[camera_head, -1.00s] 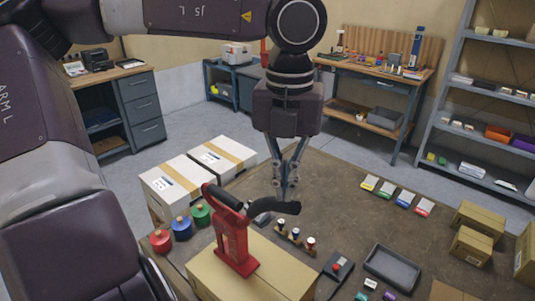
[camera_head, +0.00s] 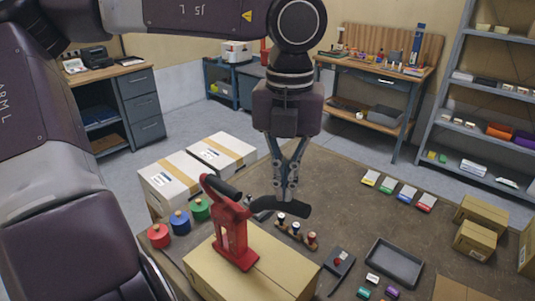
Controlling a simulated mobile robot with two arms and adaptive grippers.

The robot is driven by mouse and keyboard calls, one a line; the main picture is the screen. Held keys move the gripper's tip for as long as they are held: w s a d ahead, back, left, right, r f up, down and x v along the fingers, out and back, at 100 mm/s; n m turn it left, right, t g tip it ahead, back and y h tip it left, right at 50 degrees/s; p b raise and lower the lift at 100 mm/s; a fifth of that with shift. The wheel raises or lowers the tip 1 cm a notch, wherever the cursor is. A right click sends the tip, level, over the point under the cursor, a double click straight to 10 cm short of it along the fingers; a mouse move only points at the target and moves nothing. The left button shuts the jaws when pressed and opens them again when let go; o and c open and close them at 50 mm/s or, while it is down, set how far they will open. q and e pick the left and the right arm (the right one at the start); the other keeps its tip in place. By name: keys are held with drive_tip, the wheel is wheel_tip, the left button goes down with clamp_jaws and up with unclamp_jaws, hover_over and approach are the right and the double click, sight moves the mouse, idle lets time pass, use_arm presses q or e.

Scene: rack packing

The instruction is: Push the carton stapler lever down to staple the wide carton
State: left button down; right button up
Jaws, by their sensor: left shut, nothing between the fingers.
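The red carton stapler (camera_head: 237,240) stands on the wide brown carton (camera_head: 275,272) in the lower middle of the head view. Its black lever (camera_head: 303,210) reaches right from the red frame. My left gripper (camera_head: 287,200) points down with its fingers shut and empty. Its fingertips overlap the lever near its right end. They look to be on or just behind it; exact contact is hard to tell. The stapler's foot rests on the carton's top. My right gripper is not in view.
Red, blue and green spools (camera_head: 181,222) stand left of the stapler. Small bottles in a holder (camera_head: 297,231) are close to its right. A dark tray (camera_head: 393,263) and small brown cartons (camera_head: 480,217) lie farther right. White cartons (camera_head: 169,183) are behind left. The table's middle is fairly clear.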

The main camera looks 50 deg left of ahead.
use_arm(q)
drive_tip(key=shift+f, duration=0.3)
drive_tip(key=shift+a+r+p, duration=0.2)
drive_tip(key=shift+r+p, duration=0.5)
drive_tip(key=shift+r, duration=0.5)
wheel_tip(320, 180, up, 7)
drive_tip(key=p, duration=0.4)
drive_tip(key=shift+d+f, duration=0.1)
drive_tip(key=shift+f, duration=0.05)
